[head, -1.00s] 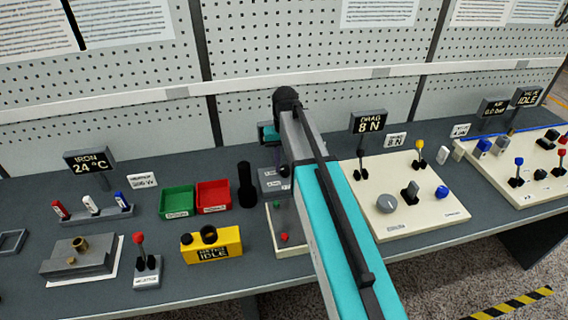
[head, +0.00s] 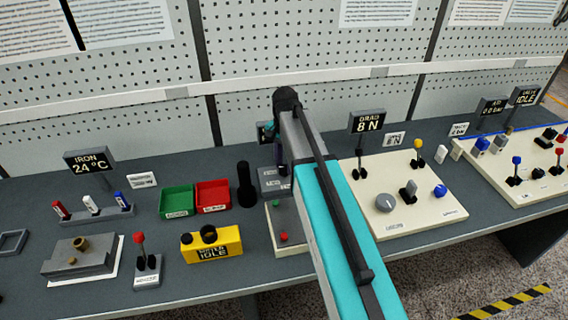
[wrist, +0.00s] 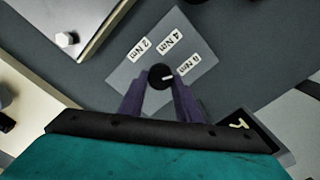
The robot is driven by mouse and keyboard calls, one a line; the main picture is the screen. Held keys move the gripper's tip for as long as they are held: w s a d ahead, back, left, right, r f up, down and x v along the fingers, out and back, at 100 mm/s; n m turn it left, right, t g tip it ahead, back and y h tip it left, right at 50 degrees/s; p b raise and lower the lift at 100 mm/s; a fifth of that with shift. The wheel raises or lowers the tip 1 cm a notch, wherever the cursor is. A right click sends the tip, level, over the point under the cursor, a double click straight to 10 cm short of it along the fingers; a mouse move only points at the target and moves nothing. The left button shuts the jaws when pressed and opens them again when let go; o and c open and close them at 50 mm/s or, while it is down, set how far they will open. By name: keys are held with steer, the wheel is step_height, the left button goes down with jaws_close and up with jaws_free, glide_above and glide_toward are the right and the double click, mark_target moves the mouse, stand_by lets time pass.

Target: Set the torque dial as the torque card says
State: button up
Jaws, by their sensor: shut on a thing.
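The torque dial is a small round black knob (wrist: 161,76) with a white pointer mark, on a grey plate (wrist: 124,77). Labels on the plate read 2 Nm (wrist: 139,48), 4 Nm (wrist: 170,41) and what looks like 6 Nm (wrist: 189,65). The pointer mark points right, roughly toward that last label. My gripper (wrist: 160,88) has its purple fingers shut on the knob, one on each side. In the head view my arm hides the knob. I cannot make out the torque card in either view.
To the left stand a black post (head: 246,184), a red bin (head: 213,195) and a yellow METER box (head: 212,243).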

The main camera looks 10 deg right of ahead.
mark_target(285, 166)
steer(key=shift+m, duration=0.5)
steer(key=o, duration=1.1)
steer(key=shift+c, duration=0.2)
step_height(285, 166, up, 14)
steer(key=b, duration=0.3)
steer(key=shift+f, duration=0.15)
stand_by(0.3)
